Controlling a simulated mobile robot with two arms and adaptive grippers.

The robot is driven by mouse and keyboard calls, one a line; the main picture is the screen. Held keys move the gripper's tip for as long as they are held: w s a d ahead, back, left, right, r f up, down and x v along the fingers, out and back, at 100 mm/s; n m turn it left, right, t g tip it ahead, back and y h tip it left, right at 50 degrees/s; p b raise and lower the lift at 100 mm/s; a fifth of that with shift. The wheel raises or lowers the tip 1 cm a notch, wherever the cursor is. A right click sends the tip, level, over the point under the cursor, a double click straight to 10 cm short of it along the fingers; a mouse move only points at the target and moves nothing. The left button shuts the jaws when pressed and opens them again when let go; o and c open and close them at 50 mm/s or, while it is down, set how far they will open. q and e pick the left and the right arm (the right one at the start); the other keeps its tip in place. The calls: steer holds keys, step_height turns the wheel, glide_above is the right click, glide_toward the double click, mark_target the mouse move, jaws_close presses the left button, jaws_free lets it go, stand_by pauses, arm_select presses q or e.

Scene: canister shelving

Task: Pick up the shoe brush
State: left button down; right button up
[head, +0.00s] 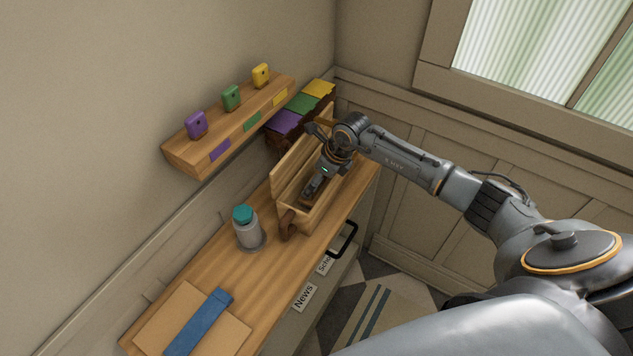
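My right gripper (310,192) comes in from the right and points down into an open wooden box (298,226) on the cabinet top. Its fingertips are low inside the box, between the walls. A small brown patch shows at the fingertips, but I cannot tell whether it is the shoe brush. The gripper and the box walls hide most of the inside, so I cannot tell whether the fingers are open or shut. A dark brown curved piece (287,223) is at the box's near end. My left gripper is not in view.
A grey canister with a teal lid (245,227) stands left of the box. A folder with a blue band (195,325) lies in front. Above, a wall shelf (187,158) bears purple, green and yellow tags. A black handle (343,240) juts from the cabinet front.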

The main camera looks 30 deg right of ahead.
step_height(320, 180, up, 18)
steer(key=b, duration=0.5)
steer(key=shift+f, duration=0.25)
steer(key=o, duration=0.5)
steer(key=c, duration=0.3)
